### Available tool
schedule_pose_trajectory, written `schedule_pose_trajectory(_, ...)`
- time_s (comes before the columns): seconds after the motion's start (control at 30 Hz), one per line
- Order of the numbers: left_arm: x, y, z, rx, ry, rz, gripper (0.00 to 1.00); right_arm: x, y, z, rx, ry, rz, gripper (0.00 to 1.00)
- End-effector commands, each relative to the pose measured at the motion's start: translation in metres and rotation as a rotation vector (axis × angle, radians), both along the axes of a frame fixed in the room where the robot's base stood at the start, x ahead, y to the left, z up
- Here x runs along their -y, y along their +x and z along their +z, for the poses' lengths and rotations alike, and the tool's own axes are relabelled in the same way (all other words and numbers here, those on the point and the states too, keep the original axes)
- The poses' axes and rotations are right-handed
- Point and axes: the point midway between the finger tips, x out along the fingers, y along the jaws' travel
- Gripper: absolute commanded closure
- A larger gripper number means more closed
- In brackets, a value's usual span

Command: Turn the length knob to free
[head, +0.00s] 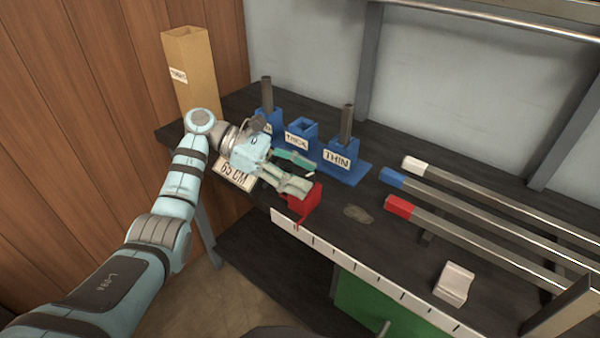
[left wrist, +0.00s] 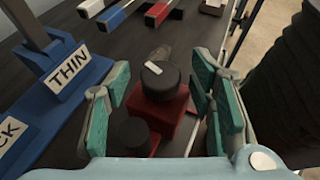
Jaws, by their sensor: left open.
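A red block (head: 303,205) sits at the bench's front edge, beside the white ruler strip. In the left wrist view the red block (left wrist: 172,119) carries a round black knob (left wrist: 163,86) with a short white mark on its top, set at a slant. A second black knob (left wrist: 133,140) sits lower and nearer my wrist. No lettering shows, so I cannot tell which is the length knob. My left gripper (head: 310,178) is open, its green-padded fingers on either side of the marked knob and apart from it. In the head view the gripper hides the knobs. My right gripper is not in view.
Blue holders (head: 343,172) with THIN and THICK labels stand behind the gripper, some with upright tubes. A "65 CM" sign (head: 237,173) is beside my gripper. Bars with white, blue and red ends (head: 399,207) lie right. A pale block (head: 454,284) rests near the front edge.

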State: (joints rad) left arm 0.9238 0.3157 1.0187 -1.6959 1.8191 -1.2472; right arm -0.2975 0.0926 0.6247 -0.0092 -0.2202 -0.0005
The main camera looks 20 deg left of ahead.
Motion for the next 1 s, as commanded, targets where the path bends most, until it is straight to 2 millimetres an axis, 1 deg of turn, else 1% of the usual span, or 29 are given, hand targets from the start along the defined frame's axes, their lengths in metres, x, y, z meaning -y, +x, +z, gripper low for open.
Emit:
schedule_pose_trajectory(0.07,0.0,0.0,0.0,0.0,0.0,0.0,0.52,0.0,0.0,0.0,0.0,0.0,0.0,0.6)
schedule_pose_trajectory(0.3,0.0,0.0,0.0,0.0,0.0,0.0,0.91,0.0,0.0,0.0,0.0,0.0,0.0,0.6)
schedule_pose_trajectory(0.33,-0.001,0.0,0.0,0.0,0.0,0.0,0.95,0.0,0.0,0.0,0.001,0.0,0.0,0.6)
schedule_pose_trajectory(0.37,-0.001,0.0,0.0,0.0,0.0,0.0,0.98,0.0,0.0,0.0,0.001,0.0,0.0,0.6)
schedule_pose_trajectory(0.57,-0.001,0.0,0.0,0.001,0.001,0.011,0.98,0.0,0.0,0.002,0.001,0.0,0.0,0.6)
schedule_pose_trajectory(0.73,0.0,-0.002,0.001,0.0,0.001,0.058,0.98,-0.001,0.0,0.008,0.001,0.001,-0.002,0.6)
schedule_pose_trajectory(0.87,0.0,-0.003,0.002,0.002,0.001,0.127,0.98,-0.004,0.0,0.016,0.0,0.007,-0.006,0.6)
schedule_pose_trajectory(1.0,0.0,-0.005,0.003,0.0,0.002,0.23,0.98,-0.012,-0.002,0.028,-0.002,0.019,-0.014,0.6)
